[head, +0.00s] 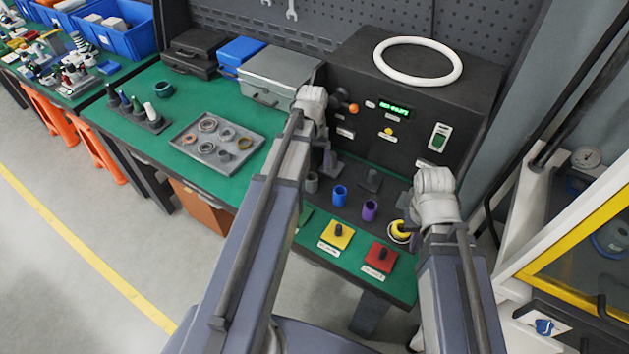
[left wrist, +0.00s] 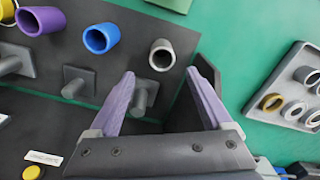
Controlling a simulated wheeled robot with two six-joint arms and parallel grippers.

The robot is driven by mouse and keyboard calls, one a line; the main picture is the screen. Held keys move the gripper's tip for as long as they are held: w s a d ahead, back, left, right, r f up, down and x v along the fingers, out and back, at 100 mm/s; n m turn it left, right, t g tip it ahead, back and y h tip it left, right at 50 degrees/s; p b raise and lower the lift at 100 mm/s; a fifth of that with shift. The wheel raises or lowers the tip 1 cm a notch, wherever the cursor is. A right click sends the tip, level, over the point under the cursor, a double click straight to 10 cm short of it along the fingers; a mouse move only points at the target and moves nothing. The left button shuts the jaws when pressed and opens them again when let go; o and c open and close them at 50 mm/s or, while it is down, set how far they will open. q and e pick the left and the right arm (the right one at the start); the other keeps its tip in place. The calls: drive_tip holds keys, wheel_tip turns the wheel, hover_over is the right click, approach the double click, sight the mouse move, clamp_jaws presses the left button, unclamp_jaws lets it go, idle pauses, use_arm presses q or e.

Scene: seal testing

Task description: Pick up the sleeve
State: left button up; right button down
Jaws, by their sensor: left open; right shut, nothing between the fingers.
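Upright hollow sleeves stand in a row on a dark board (head: 345,205): a grey sleeve (head: 312,182), a blue sleeve (head: 340,195), a purple sleeve (head: 370,210) and a yellow one (head: 401,231) at the right end. My left gripper (head: 326,160) is open and empty, just behind the grey sleeve. In the left wrist view, the grey sleeve (left wrist: 162,55) shows just beyond the gap between the open fingertips (left wrist: 163,76), with the blue sleeve (left wrist: 101,38) and purple sleeve (left wrist: 40,20) to its left. My right gripper (head: 414,240) is shut and empty near the yellow sleeve, largely hidden by its wrist.
Dark pegs on square bases (head: 371,179) stand behind the sleeves. Yellow (head: 337,235) and red (head: 380,256) button blocks lie in front. A grey tray of rings (head: 190,160) is at left. A black machine (head: 460,110) carrying a white ring (head: 458,72) rises behind.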

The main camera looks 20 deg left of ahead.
sight(311, 179)
use_arm(q)
wheel_tip(311, 179, down, 2)
drive_tip(key=shift+f+b, duration=0.1)
drive_tip(key=shift+b, duration=0.65)
use_arm(e)
wheel_tip(311, 179, down, 2)
drive_tip(key=shift+a+f, duration=0.1)
use_arm(q)
drive_tip(key=f+b, duration=0.2)
drive_tip(key=s+f+b, duration=0.1)
drive_tip(key=f+b, duration=0.2)
drive_tip(key=shift+f, duration=0.15)
use_arm(e)
wheel_tip(311, 179, down, 5)
drive_tip(key=shift+f, duration=0.15)
use_arm(q)
clamp_jaws()
